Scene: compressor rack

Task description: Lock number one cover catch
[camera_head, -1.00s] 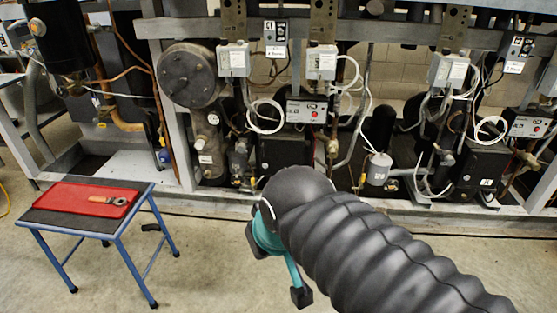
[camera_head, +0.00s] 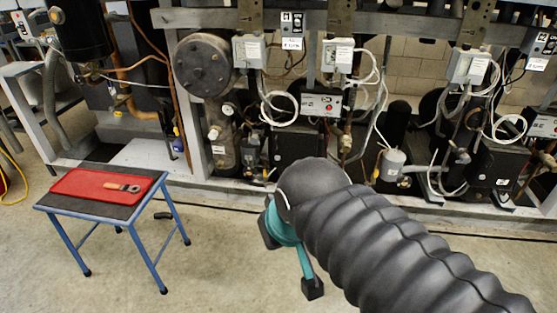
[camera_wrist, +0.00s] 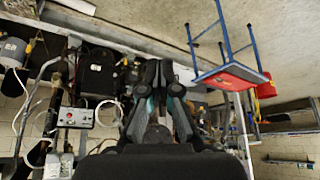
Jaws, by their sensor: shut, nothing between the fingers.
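The compressor rack (camera_head: 380,18) stands across the back, with several control boxes and compressors. I cannot pick out a cover catch or read which unit is number one. A grey control box with a red button (camera_head: 321,103) sits at the middle; it also shows inverted in the wrist view (camera_wrist: 77,117). My gripper (camera_wrist: 159,68) is shut and empty in the wrist view, with its dark fingers close together. In the head view my black arm sleeve hides most of it; teal and black parts show in front of the rack, apart from it.
A blue-legged table (camera_head: 60,205) at left holds a red mat (camera_head: 80,184) with an orange-handled tool (camera_head: 123,187) on it. A round grey cover (camera_head: 203,65) is on the left compressor. White cables hang along the rack. Concrete floor (camera_head: 215,270) is open in front.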

